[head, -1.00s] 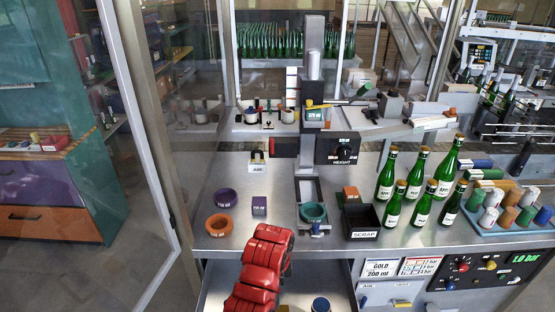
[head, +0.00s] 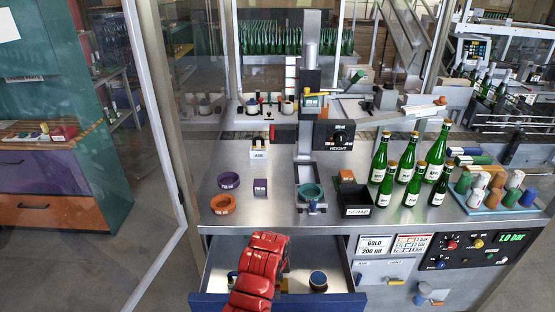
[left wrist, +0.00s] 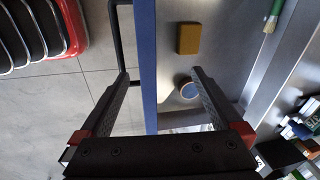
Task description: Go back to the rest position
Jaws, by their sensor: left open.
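My left arm's red links rise from the bottom middle of the head view, over the open drawer (head: 222,300); they hide the left gripper there. In the left wrist view my left gripper (left wrist: 163,77) is open, its two dark fingers apart with nothing held between them. The fingers appear on either side of the drawer's blue front edge (left wrist: 148,60), with the dark drawer handle (left wrist: 115,45) just left of it. My right gripper is in neither view.
Floor (head: 130,270) is clear at left.

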